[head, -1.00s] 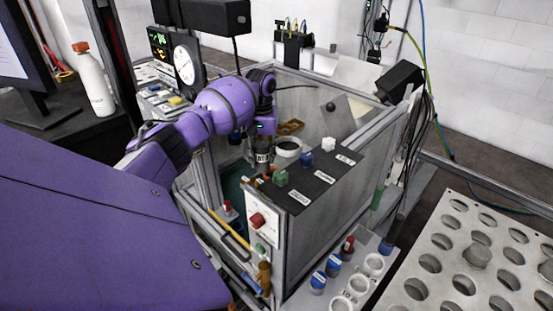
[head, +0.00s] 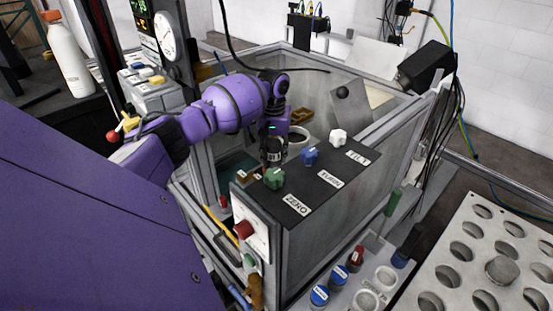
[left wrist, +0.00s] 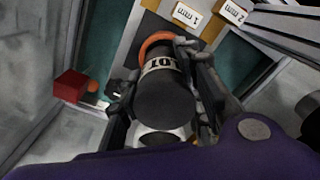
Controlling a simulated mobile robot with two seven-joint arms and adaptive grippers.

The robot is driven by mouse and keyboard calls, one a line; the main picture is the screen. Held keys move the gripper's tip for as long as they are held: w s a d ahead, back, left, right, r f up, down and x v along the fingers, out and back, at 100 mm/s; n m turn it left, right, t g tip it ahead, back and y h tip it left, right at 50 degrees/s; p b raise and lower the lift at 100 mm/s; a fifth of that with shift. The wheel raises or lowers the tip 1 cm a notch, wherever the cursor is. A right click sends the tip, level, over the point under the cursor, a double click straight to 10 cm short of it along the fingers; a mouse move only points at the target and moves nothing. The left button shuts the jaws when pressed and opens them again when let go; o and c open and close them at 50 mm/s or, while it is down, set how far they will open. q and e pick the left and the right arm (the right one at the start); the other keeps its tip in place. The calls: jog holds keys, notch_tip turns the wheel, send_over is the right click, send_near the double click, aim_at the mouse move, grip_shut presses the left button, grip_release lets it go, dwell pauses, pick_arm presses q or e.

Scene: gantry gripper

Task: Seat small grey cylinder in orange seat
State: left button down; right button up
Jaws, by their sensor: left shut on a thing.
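My left gripper (head: 275,150) is inside the open-topped box, behind the dark panel. It is shut on the small grey cylinder (left wrist: 165,98), which is dark with a white label band in the left wrist view. The fingers (left wrist: 163,100) are on both sides of it. The orange seat (left wrist: 153,41) shows as a curved orange rim just beyond the cylinder's upper end. The cylinder hides most of the seat, and I cannot tell whether they touch. My right gripper is not in view.
The panel (head: 320,178) carries green, blue and white knobs. Box walls (head: 355,165) surround the gripper. A white-rimmed round cup (head: 299,139) stands close by. A red block (left wrist: 70,86) is at left in the wrist view. A tray with holes (head: 500,240) is at right.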

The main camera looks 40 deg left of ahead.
aim_at(274, 144)
pick_arm(q)
jog(key=shift+s+d+f, duration=0.1)
jog(key=shift+s+f, duration=0.6)
jog(key=shift+f, duration=0.1)
jog(key=shift+w+f, duration=0.1)
jog(key=c, duration=1.5)
grip_release()
jog(key=shift+w+f, duration=0.25)
jog(key=shift+w, duration=0.05)
jog(key=shift+o, duration=1.4)
jog(key=shift+w, duration=0.15)
jog(key=shift+r, duration=0.2)
jog(key=shift+s+r, duration=0.2)
jog(key=shift+w+r+p, duration=0.15)
jog(key=shift+r+p, duration=0.2)
notch_tip(274, 144, up, 7)
jog(key=p, duration=0.3)
jog(key=shift+r+p, duration=0.1)
jog(key=shift+p, duration=0.2)
jog(key=shift+f, duration=0.25)
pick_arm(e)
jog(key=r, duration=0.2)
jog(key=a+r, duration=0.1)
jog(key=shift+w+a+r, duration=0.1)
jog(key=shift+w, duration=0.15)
